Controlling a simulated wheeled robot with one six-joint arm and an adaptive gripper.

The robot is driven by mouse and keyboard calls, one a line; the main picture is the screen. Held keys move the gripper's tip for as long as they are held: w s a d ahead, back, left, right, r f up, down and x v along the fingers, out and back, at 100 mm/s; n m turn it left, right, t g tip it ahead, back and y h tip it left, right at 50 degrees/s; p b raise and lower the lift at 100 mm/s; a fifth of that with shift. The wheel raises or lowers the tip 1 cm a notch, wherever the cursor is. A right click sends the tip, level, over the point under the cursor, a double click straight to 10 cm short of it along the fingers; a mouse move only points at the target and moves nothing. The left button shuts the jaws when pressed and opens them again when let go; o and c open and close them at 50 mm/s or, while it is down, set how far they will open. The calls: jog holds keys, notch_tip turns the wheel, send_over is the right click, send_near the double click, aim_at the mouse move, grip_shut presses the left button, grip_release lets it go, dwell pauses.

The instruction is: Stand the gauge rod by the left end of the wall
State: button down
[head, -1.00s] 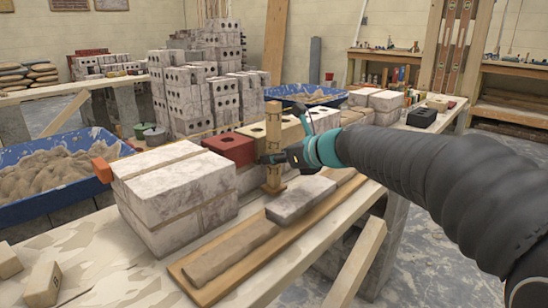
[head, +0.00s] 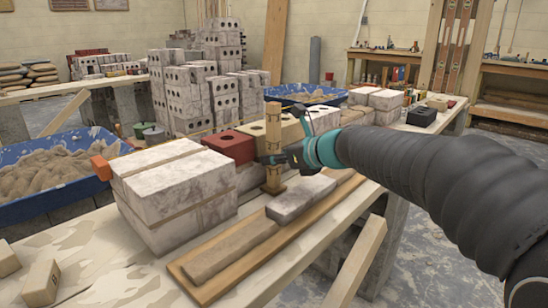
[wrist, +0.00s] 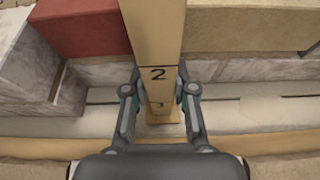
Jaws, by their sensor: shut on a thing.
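The gauge rod (head: 272,133) is a light wooden post with dark marks, standing upright in front of the wall (head: 246,174). My gripper (head: 273,159) is shut on the rod low down. In the wrist view my gripper (wrist: 159,100) has one finger on each side of it. The wall has large whitish blocks at its left end (head: 170,190), then a red brick (head: 232,147) and a tan brick (head: 288,130). The rod stands by the tan brick, close to the red one.
A wooden board (head: 205,290) with a mortar strip and a grey brick (head: 301,199) lies in front of the wall. A blue mortar tub (head: 60,196) is at left. Small blocks (head: 43,283) lie at the near left. Stacked blocks (head: 205,95) stand behind.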

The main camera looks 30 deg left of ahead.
jog(key=shift+f, duration=0.1)
jog(key=c, duration=0.9)
grip_release()
jog(key=shift+o, duration=0.2)
